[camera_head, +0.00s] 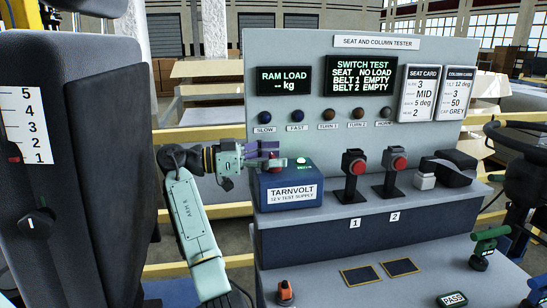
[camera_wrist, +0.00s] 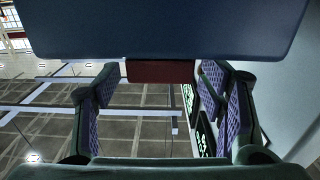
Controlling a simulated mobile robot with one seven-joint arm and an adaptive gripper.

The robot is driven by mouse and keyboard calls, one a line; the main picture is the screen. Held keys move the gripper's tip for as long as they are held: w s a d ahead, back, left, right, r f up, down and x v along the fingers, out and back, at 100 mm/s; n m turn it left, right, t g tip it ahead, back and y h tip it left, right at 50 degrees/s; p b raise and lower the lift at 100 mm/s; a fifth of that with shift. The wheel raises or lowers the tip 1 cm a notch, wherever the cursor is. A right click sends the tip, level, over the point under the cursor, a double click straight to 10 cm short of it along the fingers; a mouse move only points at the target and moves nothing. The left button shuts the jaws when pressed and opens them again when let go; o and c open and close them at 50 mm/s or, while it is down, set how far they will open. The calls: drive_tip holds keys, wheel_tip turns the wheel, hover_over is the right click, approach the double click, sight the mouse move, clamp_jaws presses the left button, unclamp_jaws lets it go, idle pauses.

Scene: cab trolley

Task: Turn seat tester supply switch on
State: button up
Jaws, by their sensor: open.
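The seat tester supply is a dark blue box labelled TARNVOLT 12 V TEST SUPPLY (camera_head: 291,194), standing at the left end of the tester's ledge. A pale green lamp (camera_head: 301,160) on its top looks bright. My gripper (camera_head: 270,155) is at the top left of the box, its fingers open. In the wrist view the box (camera_wrist: 165,28) fills the top, and a dark red block (camera_wrist: 160,71), apparently the switch, lies between the spread fingers of my gripper (camera_wrist: 155,85), with gaps on both sides. The switch's position cannot be told; in the head view my gripper largely hides it.
The grey tester panel (camera_head: 400,75) stands just behind the box. A dark seat-like block (camera_head: 100,150) is close on the left.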

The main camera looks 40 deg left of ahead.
sight(273, 156)
wheel_tip(273, 156, up, 10)
drive_tip(key=shift+f, duration=0.15)
drive_tip(key=shift+d, duration=0.1)
idle(0.6)
